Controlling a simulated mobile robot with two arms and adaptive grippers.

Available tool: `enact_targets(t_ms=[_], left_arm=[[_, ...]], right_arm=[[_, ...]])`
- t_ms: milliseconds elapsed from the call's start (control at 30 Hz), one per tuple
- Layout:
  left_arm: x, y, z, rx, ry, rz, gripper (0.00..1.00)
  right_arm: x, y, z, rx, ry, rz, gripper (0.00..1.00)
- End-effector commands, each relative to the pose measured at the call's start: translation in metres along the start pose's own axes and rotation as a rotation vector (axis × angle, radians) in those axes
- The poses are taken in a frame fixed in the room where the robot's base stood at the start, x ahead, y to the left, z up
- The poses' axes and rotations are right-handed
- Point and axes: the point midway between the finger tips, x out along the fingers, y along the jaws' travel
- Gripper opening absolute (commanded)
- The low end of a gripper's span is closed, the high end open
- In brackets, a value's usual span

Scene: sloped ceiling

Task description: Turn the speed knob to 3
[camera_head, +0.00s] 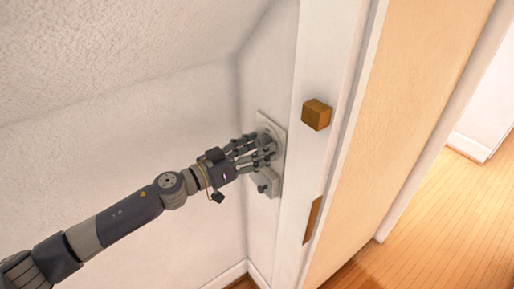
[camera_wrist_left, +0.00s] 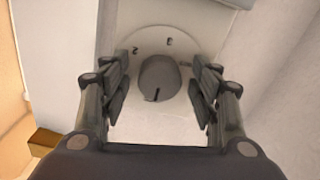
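The speed knob (camera_wrist_left: 158,78) is a round grey knob on a pale round dial on a wall plate. A dark mark on it points to the bottom of the left wrist view. In the head view my left gripper (camera_head: 262,150) is at the wall plate (camera_head: 277,127) and hides most of the knob. My right gripper is not in view.
A small dark knob (camera_head: 262,188) sits low on the plate. A white door frame with a brown wooden block (camera_head: 316,114) and a brown handle-like piece (camera_head: 312,220) stands just right of it. The sloped ceiling (camera_head: 120,40) is above; free room lies left of the plate.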

Motion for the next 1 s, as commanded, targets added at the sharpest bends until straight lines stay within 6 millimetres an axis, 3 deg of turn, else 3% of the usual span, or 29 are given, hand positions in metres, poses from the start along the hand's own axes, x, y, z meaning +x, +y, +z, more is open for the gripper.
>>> enact_targets(t_ms=[33,167,633,1000], left_arm=[[0.000,0.000,0.000,0.000,0.000,0.000,0.42],[0.000,0.000,0.000,0.000,0.000,0.000,0.13],[0.000,0.000,-0.002,0.072,0.001,-0.001,0.13],[0.000,-0.002,-0.003,0.363,0.001,-0.002,0.13]], right_arm=[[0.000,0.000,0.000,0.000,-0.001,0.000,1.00],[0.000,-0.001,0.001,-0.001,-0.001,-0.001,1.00],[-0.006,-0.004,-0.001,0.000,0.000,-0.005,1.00],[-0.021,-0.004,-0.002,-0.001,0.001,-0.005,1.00]])
